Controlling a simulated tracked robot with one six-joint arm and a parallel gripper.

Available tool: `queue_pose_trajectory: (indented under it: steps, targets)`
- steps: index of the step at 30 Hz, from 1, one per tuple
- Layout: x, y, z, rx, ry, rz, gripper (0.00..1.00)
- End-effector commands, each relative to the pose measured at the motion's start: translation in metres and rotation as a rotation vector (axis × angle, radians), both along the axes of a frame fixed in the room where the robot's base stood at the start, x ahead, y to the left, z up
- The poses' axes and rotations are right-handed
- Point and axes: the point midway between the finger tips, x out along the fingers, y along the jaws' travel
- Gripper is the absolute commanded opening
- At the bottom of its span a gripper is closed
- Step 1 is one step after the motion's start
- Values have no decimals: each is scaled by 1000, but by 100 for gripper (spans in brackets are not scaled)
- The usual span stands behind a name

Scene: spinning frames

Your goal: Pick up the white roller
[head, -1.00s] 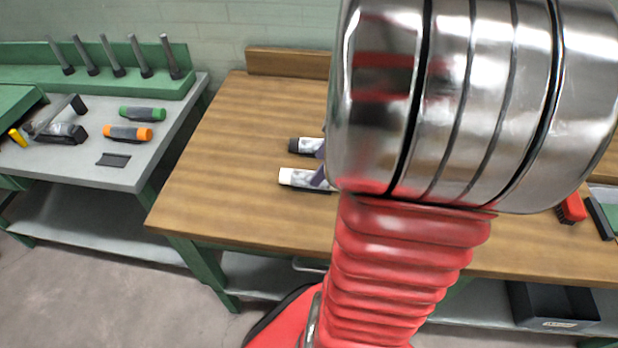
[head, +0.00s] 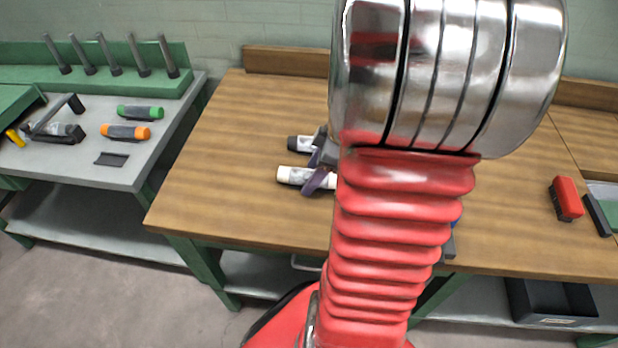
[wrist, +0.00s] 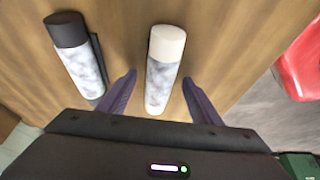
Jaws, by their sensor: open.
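The white roller (wrist: 163,68) has a white end and a grey marbled body, and it lies on the wooden bench. My gripper (wrist: 157,83) is open, with its purple fingers on either side of the roller's lower body in the wrist view; I cannot tell whether they touch it. A black-ended roller (wrist: 78,52) lies to the left in the wrist view. In the head view this black-ended roller (head: 300,143) is just behind the white one.
The wooden bench (head: 210,180) is clear left of the rollers. A red object (head: 566,198) and a dark block (head: 598,214) lie at its right. A grey bench (head: 75,167) at left holds a green roller (head: 140,112), an orange roller (head: 125,132) and upright pegs (head: 108,52).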

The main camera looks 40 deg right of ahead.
Motion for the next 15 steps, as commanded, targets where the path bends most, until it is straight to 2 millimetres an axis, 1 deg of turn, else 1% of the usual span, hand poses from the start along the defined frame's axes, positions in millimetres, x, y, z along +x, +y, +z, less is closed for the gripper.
queue_pose_trajectory:
  steps: [4,5,15]
  targets:
    - [0,0,0,0,0,0,59]
    - [0,0,0,0,0,0,57]
    - [0,0,0,0,0,0,33]
